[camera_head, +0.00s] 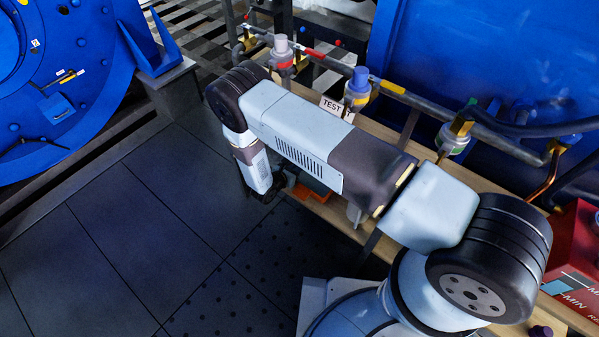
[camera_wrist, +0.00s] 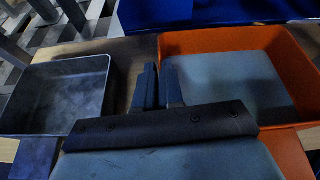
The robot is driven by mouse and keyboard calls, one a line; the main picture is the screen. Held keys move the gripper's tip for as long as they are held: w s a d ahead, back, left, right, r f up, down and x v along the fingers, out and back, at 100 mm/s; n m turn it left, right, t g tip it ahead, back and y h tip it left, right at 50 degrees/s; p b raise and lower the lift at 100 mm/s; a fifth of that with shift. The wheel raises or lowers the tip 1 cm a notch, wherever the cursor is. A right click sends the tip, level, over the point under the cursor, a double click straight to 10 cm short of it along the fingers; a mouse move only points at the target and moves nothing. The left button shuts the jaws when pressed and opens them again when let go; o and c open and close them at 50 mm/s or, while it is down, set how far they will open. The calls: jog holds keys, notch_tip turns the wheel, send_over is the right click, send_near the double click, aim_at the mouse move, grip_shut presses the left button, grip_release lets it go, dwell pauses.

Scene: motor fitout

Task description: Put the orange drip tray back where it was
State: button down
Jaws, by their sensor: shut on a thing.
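The orange drip tray (camera_wrist: 298,72) fills the right of the wrist view, with a grey inner floor. It looks level on or close to the wooden bench; I cannot tell whether it touches. My gripper (camera_wrist: 160,72) is shut on the tray's left wall, its two dark fingers close together there. In the head view only a small orange part of the tray (camera_head: 313,194) shows below my arm. My gripper (camera_head: 276,194) is mostly hidden there by my own arm.
An empty dark grey tray (camera_wrist: 62,128) stands left of the orange one on the bench. In the head view, a pipe (camera_head: 395,88) with several valves and a TEST tag (camera_head: 335,108) runs behind the arm. A red box (camera_head: 580,245) is at right. Dark floor lies open at left.

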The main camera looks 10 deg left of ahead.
jog(key=f, duration=0.1)
jog(key=w+f, duration=0.1)
jog(key=shift+d+f, duration=0.3)
jog(key=shift+f, duration=0.45)
jog(key=c, duration=1.3)
grip_release()
jog(key=shift+s, duration=0.1)
jog(key=shift+o, duration=0.2)
jog(key=v, duration=1.2)
